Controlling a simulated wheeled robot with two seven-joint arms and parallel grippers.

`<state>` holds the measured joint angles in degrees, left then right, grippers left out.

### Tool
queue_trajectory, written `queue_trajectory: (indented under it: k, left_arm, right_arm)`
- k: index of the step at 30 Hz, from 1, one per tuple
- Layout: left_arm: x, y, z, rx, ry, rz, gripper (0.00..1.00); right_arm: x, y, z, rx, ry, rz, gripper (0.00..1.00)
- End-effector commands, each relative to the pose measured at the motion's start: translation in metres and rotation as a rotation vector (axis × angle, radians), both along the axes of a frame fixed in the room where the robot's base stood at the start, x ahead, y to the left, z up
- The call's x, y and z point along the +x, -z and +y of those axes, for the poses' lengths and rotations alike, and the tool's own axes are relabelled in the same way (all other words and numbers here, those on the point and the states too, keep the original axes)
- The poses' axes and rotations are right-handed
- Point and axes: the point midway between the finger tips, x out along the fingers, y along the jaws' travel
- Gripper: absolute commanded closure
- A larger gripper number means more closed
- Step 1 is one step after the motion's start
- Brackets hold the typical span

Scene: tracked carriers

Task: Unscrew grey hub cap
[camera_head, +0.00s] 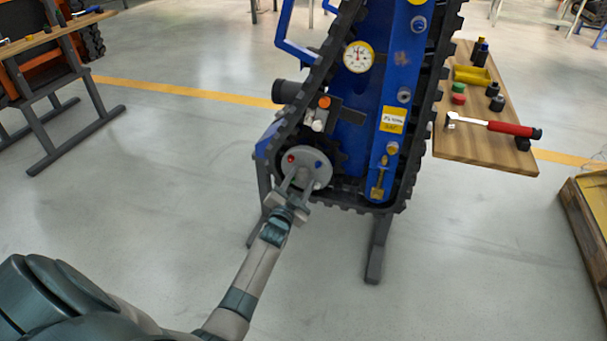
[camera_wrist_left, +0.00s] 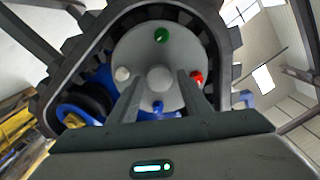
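A round grey hub plate (camera_head: 317,181) sits low on the tracked carrier. In the left wrist view the plate (camera_wrist_left: 185,50) carries a green cap (camera_wrist_left: 162,35), a red cap (camera_wrist_left: 197,78), a blue cap (camera_wrist_left: 157,106), a pale grey cap (camera_wrist_left: 122,74) and a round grey middle boss. The red cap (camera_head: 291,158) and blue cap (camera_head: 318,164) also show in the head view. My left gripper (camera_head: 298,176) is open in front of the plate. Its two fingers are apart, with the boss between the tips; contact is unclear. The pale grey cap is left of the fingers. My right gripper is out of view.
The black track (camera_head: 432,90) surrounds the blue carrier frame (camera_head: 352,130). Another bench (camera_head: 50,35) stands at upper left. The left floor is clear.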

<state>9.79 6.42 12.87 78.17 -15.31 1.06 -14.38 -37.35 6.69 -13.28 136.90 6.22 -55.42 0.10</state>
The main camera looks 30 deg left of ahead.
Motion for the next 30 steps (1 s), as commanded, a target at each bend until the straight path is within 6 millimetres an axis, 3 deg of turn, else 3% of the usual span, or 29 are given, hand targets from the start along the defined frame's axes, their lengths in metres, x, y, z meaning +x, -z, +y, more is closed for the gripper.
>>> queue_trajectory:
  k: [13,24,30]
  left_arm:
    - [0.0,0.001,0.0,0.082,0.0,0.021,0.5]
    - [0.0,0.003,0.0,0.696,-0.001,0.168,0.5]
    - [0.0,0.001,0.0,0.836,-0.002,0.202,0.5]
  right_arm:
    - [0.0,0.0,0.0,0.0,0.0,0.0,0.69]
    - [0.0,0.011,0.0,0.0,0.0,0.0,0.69]
    - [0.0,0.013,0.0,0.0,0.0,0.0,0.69]
